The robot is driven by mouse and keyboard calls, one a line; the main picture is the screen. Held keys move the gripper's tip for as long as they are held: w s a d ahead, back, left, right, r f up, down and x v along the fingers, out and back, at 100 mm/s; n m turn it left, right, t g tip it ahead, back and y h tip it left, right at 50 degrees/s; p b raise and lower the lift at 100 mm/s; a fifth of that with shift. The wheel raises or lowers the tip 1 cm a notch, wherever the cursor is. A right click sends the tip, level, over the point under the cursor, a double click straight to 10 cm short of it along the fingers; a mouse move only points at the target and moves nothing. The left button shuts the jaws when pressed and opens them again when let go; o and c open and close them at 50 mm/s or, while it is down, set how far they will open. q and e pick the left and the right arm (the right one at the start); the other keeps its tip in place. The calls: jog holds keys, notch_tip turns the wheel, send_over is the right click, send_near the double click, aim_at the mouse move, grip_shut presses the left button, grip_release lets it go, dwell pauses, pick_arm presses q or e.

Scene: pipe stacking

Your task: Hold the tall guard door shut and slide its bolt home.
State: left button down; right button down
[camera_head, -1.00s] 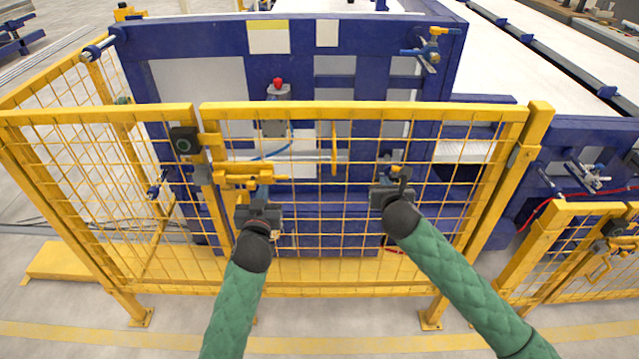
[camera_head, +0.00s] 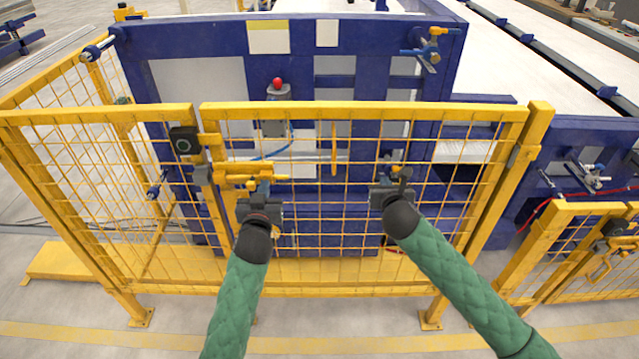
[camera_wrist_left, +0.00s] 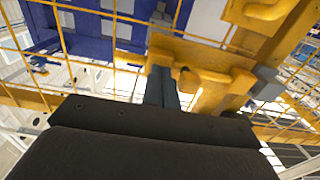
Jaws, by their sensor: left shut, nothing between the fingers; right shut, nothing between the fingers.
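The tall guard door (camera_head: 365,290) is a yellow mesh panel standing upright, apparently in line with the post on its left. Its yellow bolt (camera_head: 240,168) sits on the door's left edge; the bolt's yellow bars also fill the upper right of the left wrist view (camera_wrist_left: 215,88). My left gripper (camera_head: 263,187) is shut and empty, its fingertips (camera_wrist_left: 163,80) close beside the bolt's handle. I cannot tell whether they touch. My right gripper (camera_head: 399,172) is shut and empty against or just in front of the door mesh, right of the bolt. How far the bolt reaches is unclear.
A blue machine frame (camera_head: 190,35) stands behind the mesh. A lower yellow gate (camera_head: 575,210) is at the right. The floor in front is clear.

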pick_arm(q)
jog(key=shift+a, duration=0.15)
pick_arm(e)
jog(key=shift+w+d+r, duration=0.2)
jog(key=shift+w+r, duration=0.1)
jog(key=shift+r, duration=0.3)
pick_arm(q)
jog(key=a, duration=0.5)
jog(key=shift+a, duration=0.3)
jog(key=shift+d, duration=0.6)
jog(key=s, duration=0.7)
dwell(0.4)
pick_arm(e)
jog(key=shift+s, duration=0.1)
pick_arm(q)
jog(key=shift+w+f, duration=0.2)
pick_arm(e)
jog(key=s+f, duration=0.1)
jog(key=s, duration=0.5)
jog(key=shift+s+a, duration=0.2)
jog(key=shift+s, duration=0.2)
